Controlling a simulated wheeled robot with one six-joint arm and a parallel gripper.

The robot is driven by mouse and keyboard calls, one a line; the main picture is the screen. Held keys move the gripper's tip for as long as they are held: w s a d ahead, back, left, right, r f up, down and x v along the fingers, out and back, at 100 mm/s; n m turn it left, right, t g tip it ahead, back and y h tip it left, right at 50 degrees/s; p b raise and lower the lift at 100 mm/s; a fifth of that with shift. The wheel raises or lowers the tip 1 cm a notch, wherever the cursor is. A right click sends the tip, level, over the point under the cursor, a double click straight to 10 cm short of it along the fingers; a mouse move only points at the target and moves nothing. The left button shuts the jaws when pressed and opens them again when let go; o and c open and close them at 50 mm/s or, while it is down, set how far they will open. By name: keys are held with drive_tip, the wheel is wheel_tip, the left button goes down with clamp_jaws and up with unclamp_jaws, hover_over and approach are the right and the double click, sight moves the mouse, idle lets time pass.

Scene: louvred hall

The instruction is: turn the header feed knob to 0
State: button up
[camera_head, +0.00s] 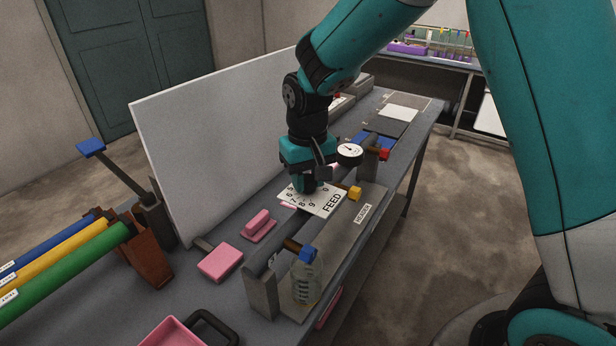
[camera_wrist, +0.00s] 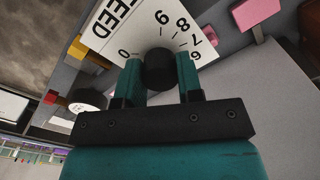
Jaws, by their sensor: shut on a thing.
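The white FEED dial plate (camera_head: 328,205) lies on the grey bench fixture, with black digits around its edge. In the wrist view the plate (camera_wrist: 108,38) shows FEED, 0 and several other digits with tick marks. A round black knob (camera_wrist: 158,66) stands on the plate between my two fingers. My gripper (camera_head: 310,182) points down over the plate and is shut on the knob. In the head view my gripper largely hides the knob. No pointer mark is visible on the knob, so I cannot tell which digit it is set to.
A white-faced round gauge (camera_head: 349,153) stands close behind my gripper. A yellow block (camera_head: 354,193) is beside the plate. A HEADER label (camera_head: 363,213) and a clear bottle (camera_head: 306,278) are nearer the front. A tall white panel (camera_head: 215,130) runs along the bench's left side.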

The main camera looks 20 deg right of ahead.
sight(308, 178)
drive_tip(key=m, duration=0.4)
drive_tip(key=shift+w+r+m, duration=0.1)
drive_tip(key=shift+r+m, duration=0.05)
drive_tip(key=shift+m, duration=2.65)
drive_tip(key=o, duration=0.9)
wheel_tip(308, 178, up, 17)
drive_tip(key=shift+r+b, duration=0.15)
drive_tip(key=shift+b, duration=1.1)
